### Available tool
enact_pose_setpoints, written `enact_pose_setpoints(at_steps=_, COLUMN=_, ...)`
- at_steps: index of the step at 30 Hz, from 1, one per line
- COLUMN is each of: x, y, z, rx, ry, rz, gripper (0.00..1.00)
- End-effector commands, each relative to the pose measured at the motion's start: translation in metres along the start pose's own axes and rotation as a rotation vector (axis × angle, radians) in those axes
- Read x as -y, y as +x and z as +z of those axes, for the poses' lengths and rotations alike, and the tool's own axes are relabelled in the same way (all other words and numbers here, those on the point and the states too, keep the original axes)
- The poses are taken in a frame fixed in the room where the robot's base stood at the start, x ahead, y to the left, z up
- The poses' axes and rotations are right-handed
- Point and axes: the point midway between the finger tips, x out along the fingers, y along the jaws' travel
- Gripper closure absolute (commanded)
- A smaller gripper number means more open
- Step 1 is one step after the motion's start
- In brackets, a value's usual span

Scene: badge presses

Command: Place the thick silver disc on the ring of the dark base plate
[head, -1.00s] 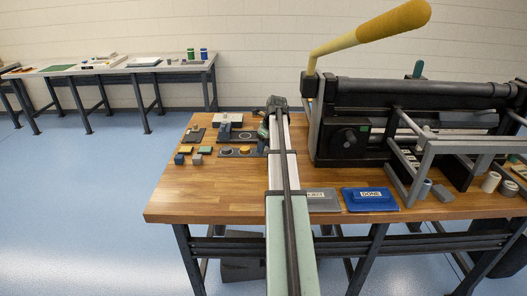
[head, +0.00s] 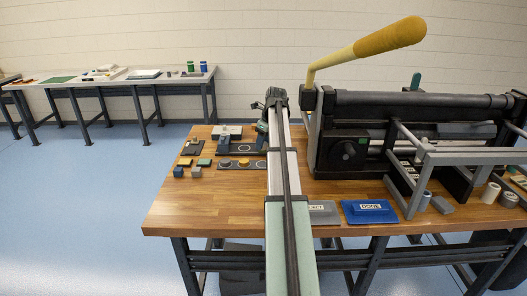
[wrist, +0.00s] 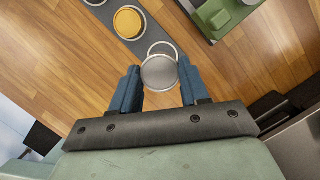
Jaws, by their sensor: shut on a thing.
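The thick silver disc (wrist: 159,73) is between the blue fingers of my gripper (wrist: 159,75) in the wrist view, and my gripper is shut on it. Behind the disc, a pale ring (wrist: 163,47) shows at the end of a dark strip plate (wrist: 109,13), which also bears an orange disc (wrist: 128,22) and a grey disc (wrist: 95,1). In the head view a dark plate with a pale ring (head: 248,138) lies farther back, beyond the strip plate (head: 240,169). My arm hides part of both plates and the held disc there.
Small coloured blocks (head: 178,172) lie at the left of the wooden table (head: 200,210). A large press (head: 350,150) with a yellow handle stands right of my arm. Grey (head: 323,213) and blue (head: 369,212) trays lie at the front. The front left tabletop is clear.

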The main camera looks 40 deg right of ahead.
Motion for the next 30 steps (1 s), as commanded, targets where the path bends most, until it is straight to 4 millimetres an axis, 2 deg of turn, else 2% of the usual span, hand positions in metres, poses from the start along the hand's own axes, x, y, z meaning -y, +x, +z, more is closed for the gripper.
enact_pose_setpoints(at_steps=3, x=0.002, y=-0.012, z=0.005, rx=0.0, ry=-0.001, rz=0.0, gripper=0.86)
enact_pose_setpoints(at_steps=8, x=0.011, y=-0.015, z=0.023, rx=0.0, ry=-0.002, rz=0.001, gripper=0.86)
enact_pose_setpoints(at_steps=11, x=0.021, y=-0.012, z=0.043, rx=-0.001, ry=-0.001, rz=0.001, gripper=0.86)
enact_pose_setpoints(at_steps=18, x=0.051, y=0.004, z=0.112, rx=0.0, ry=-0.002, rz=0.001, gripper=0.86)
enact_pose_setpoints(at_steps=21, x=0.059, y=0.011, z=0.133, rx=-0.001, ry=-0.002, rz=0.001, gripper=0.86)
enact_pose_setpoints(at_steps=25, x=0.061, y=0.021, z=0.143, rx=0.0, ry=-0.001, rz=0.0, gripper=0.86)
enact_pose_setpoints(at_steps=30, x=0.06, y=0.043, z=0.136, rx=-0.001, ry=0.0, rz=0.001, gripper=0.86)
